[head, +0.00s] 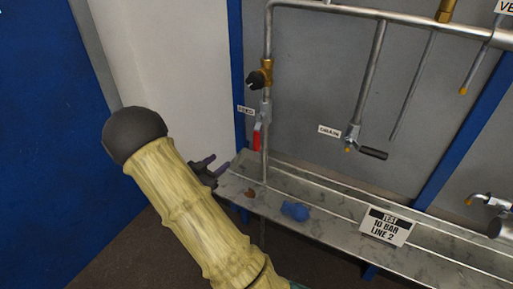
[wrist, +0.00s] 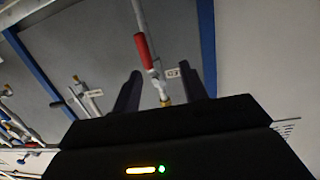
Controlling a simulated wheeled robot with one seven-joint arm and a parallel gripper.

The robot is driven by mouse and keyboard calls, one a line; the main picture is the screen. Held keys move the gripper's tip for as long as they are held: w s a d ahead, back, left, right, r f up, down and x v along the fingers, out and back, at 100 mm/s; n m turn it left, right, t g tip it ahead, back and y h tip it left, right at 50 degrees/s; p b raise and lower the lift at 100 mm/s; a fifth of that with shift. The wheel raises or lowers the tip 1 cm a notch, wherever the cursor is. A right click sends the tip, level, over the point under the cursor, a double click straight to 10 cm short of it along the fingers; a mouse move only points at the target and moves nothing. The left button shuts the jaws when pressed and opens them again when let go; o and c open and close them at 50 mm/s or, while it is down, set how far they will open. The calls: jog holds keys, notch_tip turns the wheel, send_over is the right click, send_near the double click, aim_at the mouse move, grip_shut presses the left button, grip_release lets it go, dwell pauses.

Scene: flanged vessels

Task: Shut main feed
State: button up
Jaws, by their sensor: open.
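A red-handled lever valve (head: 257,136) sits on the left vertical pipe, its handle hanging down beside the pipe. A small label (head: 245,110) beside it is too small to read, so I cannot confirm which valve is the main feed. My gripper (head: 208,170) is left of and below the red handle, above the left end of the ledge, partly behind my arm. In the wrist view the red handle (wrist: 143,50) shows beyond and between the two dark fingers (wrist: 162,88). The fingers are spread, with nothing held between them.
Above the red lever is a brass fitting with a black knob (head: 256,79). A black-handled valve (head: 372,153) stands to the right. The metal ledge (head: 330,222) bears a blue cloth-like lump (head: 295,211) and a "TEST 10 BAR LINE 2" sign (head: 387,227). Blue posts (head: 465,130) flank the grey panel.

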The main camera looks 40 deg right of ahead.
aim_at(254, 142)
jog(key=shift+s+d+f+m+g+h, duration=0.15)
jog(key=shift+s+m+g+h, duration=0.15)
jog(key=shift+s+g+h, duration=0.2)
jog(key=shift+s+d+f+m+g+h, duration=0.15)
jog(key=shift+s+m+g+h, duration=0.15)
jog(key=shift+s+g+h, duration=0.2)
jog(key=shift+d+r, duration=0.1)
jog(key=shift+d, duration=0.05)
jog(key=w+d, duration=0.1)
jog(key=d, duration=0.4)
jog(key=w+d+p, duration=0.1)
jog(key=d, duration=0.5)
jog(key=w+d, duration=0.1)
jog(key=d, duration=0.4)
jog(key=shift+w+d, duration=0.2)
jog(key=shift+d, duration=0.2)
grip_shut()
